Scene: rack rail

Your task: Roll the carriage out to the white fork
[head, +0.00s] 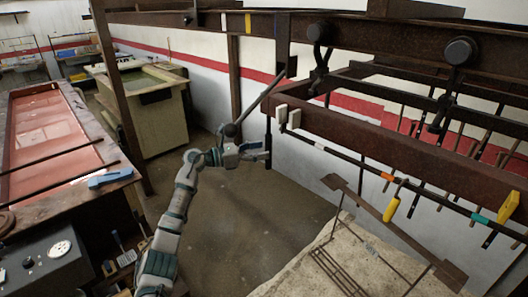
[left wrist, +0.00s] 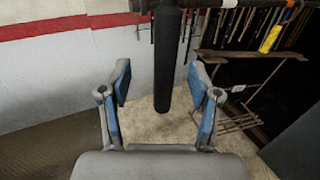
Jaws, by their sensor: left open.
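My left gripper (head: 262,154) is open beside a black upright handle (head: 268,140) hanging near the end of the rail. In the left wrist view the handle (left wrist: 167,60) stands between the spread blue finger pads (left wrist: 163,92), with clear gaps at both sides. Dark hangers with round rollers (head: 460,51) sit along the rusty rail (head: 400,150); I cannot tell which part is the carriage. A pair of white blocks (head: 288,116) at the rail's near-left end looks like the white fork. My right gripper is not in view.
A banded rod (head: 345,157) runs below the rail with yellow tags (head: 391,209). A metal frame (head: 370,225) stands over a pale slab (head: 325,265). A workbench (head: 60,140) is at left and a cream cabinet (head: 150,110) behind. Floor between is clear.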

